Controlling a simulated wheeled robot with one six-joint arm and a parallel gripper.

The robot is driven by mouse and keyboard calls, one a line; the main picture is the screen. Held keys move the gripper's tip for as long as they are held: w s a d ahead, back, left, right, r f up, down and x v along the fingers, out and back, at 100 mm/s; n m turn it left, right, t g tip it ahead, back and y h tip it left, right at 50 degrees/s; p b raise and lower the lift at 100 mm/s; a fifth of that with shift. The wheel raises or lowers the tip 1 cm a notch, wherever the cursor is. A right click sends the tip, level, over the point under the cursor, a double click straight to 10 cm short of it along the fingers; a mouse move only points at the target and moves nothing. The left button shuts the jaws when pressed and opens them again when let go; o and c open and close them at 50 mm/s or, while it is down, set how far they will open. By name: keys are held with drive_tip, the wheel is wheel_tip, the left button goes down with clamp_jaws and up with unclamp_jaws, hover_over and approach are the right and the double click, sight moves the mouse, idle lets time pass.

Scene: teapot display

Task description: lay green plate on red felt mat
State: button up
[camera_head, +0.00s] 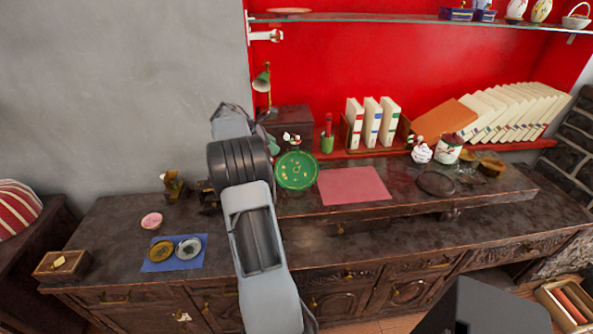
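The green plate (296,171) with small yellowish marks faces me, looking tilted up, just right of my arm and left of the mat. The red felt mat (353,186) lies flat and bare on the raised wooden ledge. My arm rises in front of the cabinet. My gripper (271,146) is mostly hidden by the arm; a dark part of it seems to show at the plate's upper left edge. I cannot tell whether it touches or holds the plate, or whether the plate rests on anything.
A blue mat (158,264) with two small dishes and a pink dish (151,220) lie left on the lower top. Books (372,121), a green cup (327,144) and a dark box (294,124) stand behind. A dark ring-shaped item (436,183) lies right of the red mat.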

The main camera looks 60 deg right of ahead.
sight(288, 156)
drive_tip(key=shift+p+x, duration=0.35)
drive_tip(key=shift+x, duration=2.7)
drive_tip(key=shift+a, duration=0.1)
clamp_jaws()
